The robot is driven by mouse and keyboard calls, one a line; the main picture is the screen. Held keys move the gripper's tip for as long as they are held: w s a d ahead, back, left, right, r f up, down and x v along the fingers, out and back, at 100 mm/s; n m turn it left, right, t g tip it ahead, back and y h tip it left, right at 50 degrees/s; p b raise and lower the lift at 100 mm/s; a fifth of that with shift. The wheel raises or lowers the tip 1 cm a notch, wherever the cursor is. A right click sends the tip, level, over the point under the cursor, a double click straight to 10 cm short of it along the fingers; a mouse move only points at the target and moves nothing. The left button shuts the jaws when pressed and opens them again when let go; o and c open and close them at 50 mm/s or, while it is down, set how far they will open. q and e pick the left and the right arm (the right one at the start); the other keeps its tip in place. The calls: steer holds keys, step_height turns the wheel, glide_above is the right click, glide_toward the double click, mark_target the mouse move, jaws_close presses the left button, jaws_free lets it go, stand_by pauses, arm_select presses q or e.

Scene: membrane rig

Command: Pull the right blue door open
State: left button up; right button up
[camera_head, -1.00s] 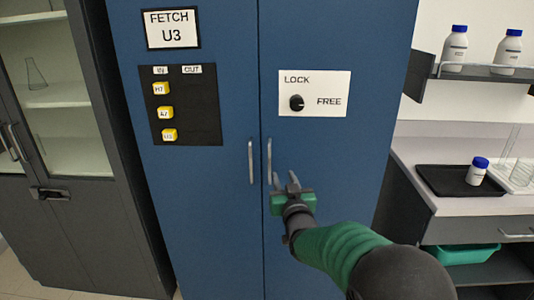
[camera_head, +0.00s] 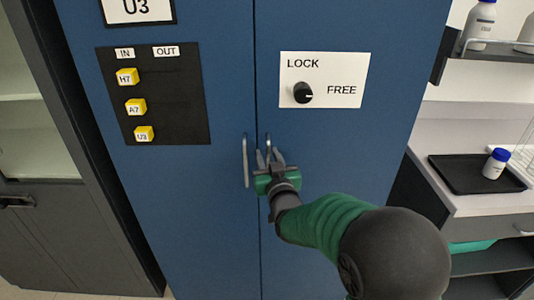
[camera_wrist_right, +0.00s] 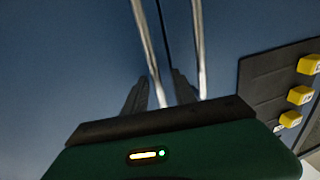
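The right blue door (camera_head: 340,165) is shut, level with the left blue door (camera_head: 190,190), with a thin seam between them. Its upright silver handle (camera_head: 268,143) is by the seam; it also shows in the right wrist view (camera_wrist_right: 147,45). My right gripper (camera_head: 270,157) is at the lower part of this handle. In the wrist view its fingers (camera_wrist_right: 158,88) stand apart with the handle's lower end between them; contact cannot be told. The left door's handle (camera_head: 245,162) is outside the fingers. My left gripper is not in view.
A black knob (camera_head: 303,92) on the LOCK/FREE plate has its mark toward FREE. A black panel (camera_head: 180,110) with yellow cubes is on the left door. A dark cabinet (camera_head: 60,235) stands left. A counter with a black tray (camera_head: 460,178) and bottle (camera_head: 496,163) stands right.

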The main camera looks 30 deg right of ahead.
steer(key=shift+w+a, duration=0.1)
steer(key=shift+a, duration=0.05)
steer(key=c, duration=0.7)
steer(key=shift+d+f, duration=0.1)
steer(key=shift+d, duration=0.3)
jaws_close()
steer(key=shift+a, duration=0.2)
steer(key=shift+f, duration=0.1)
